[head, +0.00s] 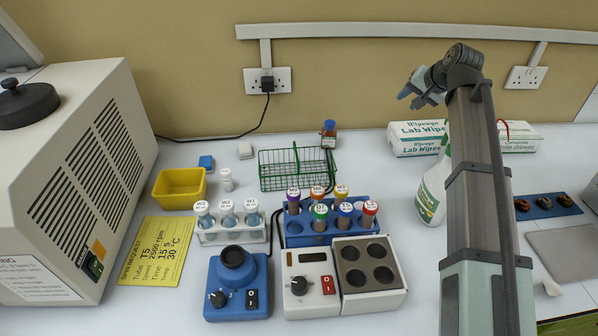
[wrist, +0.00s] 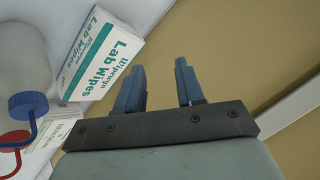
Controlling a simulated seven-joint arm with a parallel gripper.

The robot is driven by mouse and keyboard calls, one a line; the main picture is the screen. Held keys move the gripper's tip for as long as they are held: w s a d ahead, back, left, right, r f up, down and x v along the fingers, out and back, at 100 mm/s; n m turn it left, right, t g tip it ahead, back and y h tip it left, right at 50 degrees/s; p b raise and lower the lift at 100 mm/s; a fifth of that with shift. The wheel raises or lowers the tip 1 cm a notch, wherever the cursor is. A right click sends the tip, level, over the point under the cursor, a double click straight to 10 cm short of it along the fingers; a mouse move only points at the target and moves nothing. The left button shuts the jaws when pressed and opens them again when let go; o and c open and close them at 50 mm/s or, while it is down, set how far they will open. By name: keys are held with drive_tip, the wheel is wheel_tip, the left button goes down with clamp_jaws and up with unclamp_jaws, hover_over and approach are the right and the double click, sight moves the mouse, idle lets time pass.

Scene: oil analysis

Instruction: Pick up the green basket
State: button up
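The green basket (head: 290,184) is an empty-looking wire basket with a handle. It stands on the white bench toward the back, in the middle of the head view, behind the tube racks. It is not in the wrist view. My gripper (head: 405,92) is raised high, to the right of the basket and well apart from it, in front of the wall. In the wrist view my gripper's two blue fingers (wrist: 158,76) are spread apart with nothing between them.
A blue rack (head: 325,238) of capped tubes and a white rack (head: 233,236) stand before the basket. A brown bottle (head: 329,135) is behind its right end. A yellow bin (head: 179,188) is left. The Lab Wipes box (head: 417,139) and spray bottle (head: 432,190) are right.

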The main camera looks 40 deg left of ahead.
drive_tip(key=s+a+f+n+g, duration=0.2)
drive_tip(key=s+a+n, duration=0.1)
drive_tip(key=s+a, duration=0.9)
drive_tip(key=n+h, duration=0.2)
drive_tip(key=n, duration=0.2)
hover_over(295, 170)
drive_tip(key=shift+g, duration=0.3)
drive_tip(key=shift+f, duration=7.2)
clamp_jaws()
